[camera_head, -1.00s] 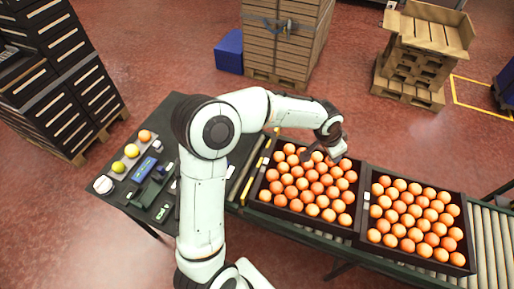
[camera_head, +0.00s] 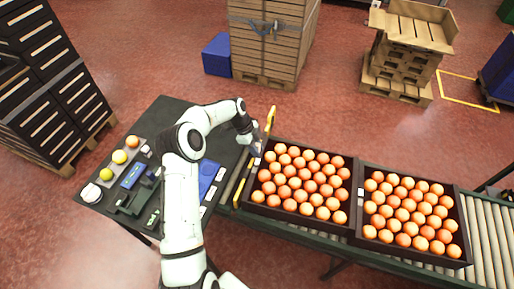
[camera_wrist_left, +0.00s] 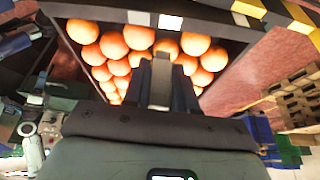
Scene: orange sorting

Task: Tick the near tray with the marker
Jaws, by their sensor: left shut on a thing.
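The left one of two dark trays (camera_head: 352,195), heaped with oranges, stands on the conveyor beside the dark table; I take it as the near tray. My left gripper (camera_head: 257,149) is at this tray's upper left edge, beside the striped bar. In the left wrist view my left gripper (camera_wrist_left: 160,68) is shut on a narrow pale thing, likely the marker, mostly hidden between the fingers. The tray wall (camera_wrist_left: 215,27) there carries white labels, with oranges behind the fingertips. I cannot tell whether the held thing touches the tray. My right gripper is not in view.
A second orange-filled tray (camera_head: 360,235) stands to the right on the roller conveyor (camera_head: 484,235). The dark table (camera_head: 170,112) holds a blue pad (camera_head: 208,173), green devices (camera_head: 132,203), a white round thing (camera_head: 91,193) and loose fruit. A yellow-black bar (camera_head: 268,122) rises by the gripper.

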